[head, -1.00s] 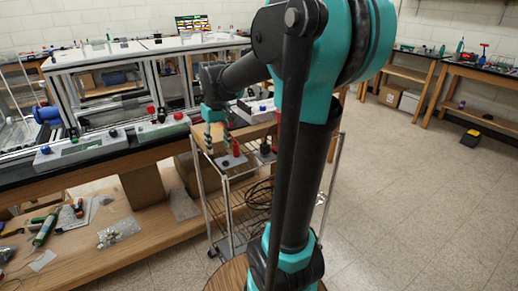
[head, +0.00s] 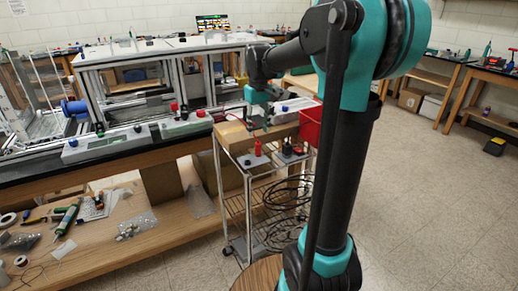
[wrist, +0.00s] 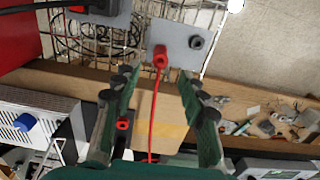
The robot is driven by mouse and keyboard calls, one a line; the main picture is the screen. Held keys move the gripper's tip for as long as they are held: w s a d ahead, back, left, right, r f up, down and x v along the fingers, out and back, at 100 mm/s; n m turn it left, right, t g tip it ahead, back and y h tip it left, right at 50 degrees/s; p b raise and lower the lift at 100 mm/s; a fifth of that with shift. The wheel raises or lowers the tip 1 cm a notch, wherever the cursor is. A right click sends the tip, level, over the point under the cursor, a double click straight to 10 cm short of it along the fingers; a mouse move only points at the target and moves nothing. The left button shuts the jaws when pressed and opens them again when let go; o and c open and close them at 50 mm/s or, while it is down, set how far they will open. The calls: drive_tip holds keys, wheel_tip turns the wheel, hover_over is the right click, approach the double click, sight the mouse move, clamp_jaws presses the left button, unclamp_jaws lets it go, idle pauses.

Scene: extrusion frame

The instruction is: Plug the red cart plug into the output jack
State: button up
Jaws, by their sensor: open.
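The red cart plug (head: 257,148) stands upright on a light plate on top of the wire cart. In the wrist view the red plug (wrist: 160,58) is ahead of the fingertips, between their lines, with a red cable running back between the fingers. My gripper (head: 259,125) is open and empty, above and close to the plug; it also shows in the wrist view (wrist: 163,92). A red socket (wrist: 122,124) shows beside the left finger on a bench unit. I cannot tell which socket is the output jack.
A dark round post (wrist: 196,42) stands on the same plate. A black plug (head: 287,149) is to its right on the cart. Bench units with red and black knobs (head: 184,127) line the bench edge. Black cables hang in the cart.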

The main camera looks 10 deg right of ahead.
sight(258, 143)
drive_tip(key=shift+f, duration=3.85)
drive_tip(key=shift+c, duration=0.6)
clamp_jaws()
drive_tip(key=shift+r, duration=0.1)
drive_tip(key=shift+r, duration=2.9)
drive_tip(key=shift+r, duration=0.1)
